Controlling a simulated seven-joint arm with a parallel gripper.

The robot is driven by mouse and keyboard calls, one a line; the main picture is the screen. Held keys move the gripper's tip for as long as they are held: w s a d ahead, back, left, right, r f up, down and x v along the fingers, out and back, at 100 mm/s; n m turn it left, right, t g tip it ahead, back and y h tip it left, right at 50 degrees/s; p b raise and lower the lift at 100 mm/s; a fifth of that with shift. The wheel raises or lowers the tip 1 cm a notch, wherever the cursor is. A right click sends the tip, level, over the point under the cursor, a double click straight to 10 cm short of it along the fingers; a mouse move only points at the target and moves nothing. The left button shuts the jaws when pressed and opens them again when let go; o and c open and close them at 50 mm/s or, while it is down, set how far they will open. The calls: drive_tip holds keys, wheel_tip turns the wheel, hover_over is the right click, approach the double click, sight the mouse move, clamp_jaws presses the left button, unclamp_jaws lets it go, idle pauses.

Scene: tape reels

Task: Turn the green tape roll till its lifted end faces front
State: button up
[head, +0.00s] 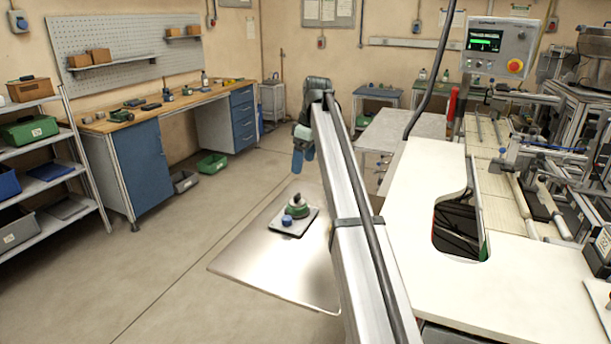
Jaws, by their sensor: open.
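The green tape roll (298,211) sits on a small dark-edged tray (283,232) with a pale top. A blue knob-like piece (287,220) stands at the roll's front left. The roll's lifted end is too small to make out. My gripper (297,172) shows as a small blue end pointing down. It is open, appears above and behind the roll in the picture, and is apart from it. Its separate fingers are hard to see, and the gap between them looks empty. My beam hides part of the arm.
The tray rests on a pale metal tabletop (252,262) with bare room to the left and in front. My long grey beam crosses its right side. A white worktop (425,195) with a dark cut-out stands on the right. A workbench (165,115) and shelves (45,150) are at the left.

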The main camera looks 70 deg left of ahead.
sight(297, 194)
drive_tip(key=shift+t+h, duration=0.3)
drive_tip(key=f, duration=0.4)
drive_tip(key=s+a+f, duration=0.1)
drive_tip(key=f, duration=0.8)
drive_tip(key=shift+s+a, duration=0.3)
drive_tip(key=shift+s, duration=0.1)
drive_tip(key=c, duration=1.2)
drive_tip(key=shift+c, duration=0.2)
